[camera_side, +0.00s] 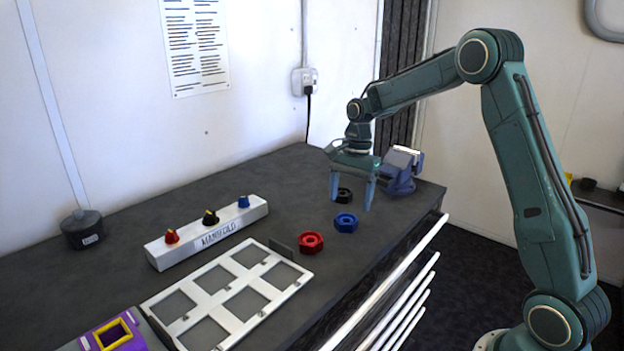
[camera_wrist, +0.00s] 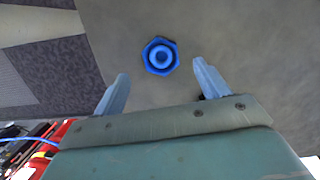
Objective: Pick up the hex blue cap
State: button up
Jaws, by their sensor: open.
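The hex blue cap (camera_side: 346,222) lies flat on the dark bench top, near the bench's front edge. In the wrist view the blue cap (camera_wrist: 160,56) shows its hex rim and round centre, beyond the fingertips and roughly midway between them. My gripper (camera_side: 351,203) is open and empty, fingers pointing down, above the bench and close to the blue cap. In the wrist view the fingers of my gripper (camera_wrist: 160,78) are spread wide, with nothing between them.
A black cap (camera_side: 344,195) lies behind the blue one, a red cap (camera_side: 311,243) to its left. A blue vise (camera_side: 402,170) stands right of my gripper. The white manifold block (camera_side: 207,233) with knobs and a white frame (camera_side: 190,322) lie left. Rails run along the bench front.

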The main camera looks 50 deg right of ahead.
aim_at(346, 220)
jog(key=shift+f, duration=0.1)
jog(key=shift+a+f, duration=0.2)
jog(key=shift+f, duration=1.05)
jog(key=shift+a+f, duration=0.2)
jog(key=shift+f, duration=1.05)
jog(key=c, duration=1.1)
jog(key=shift+r, duration=0.15)
notch_tip(346, 220, up, 10)
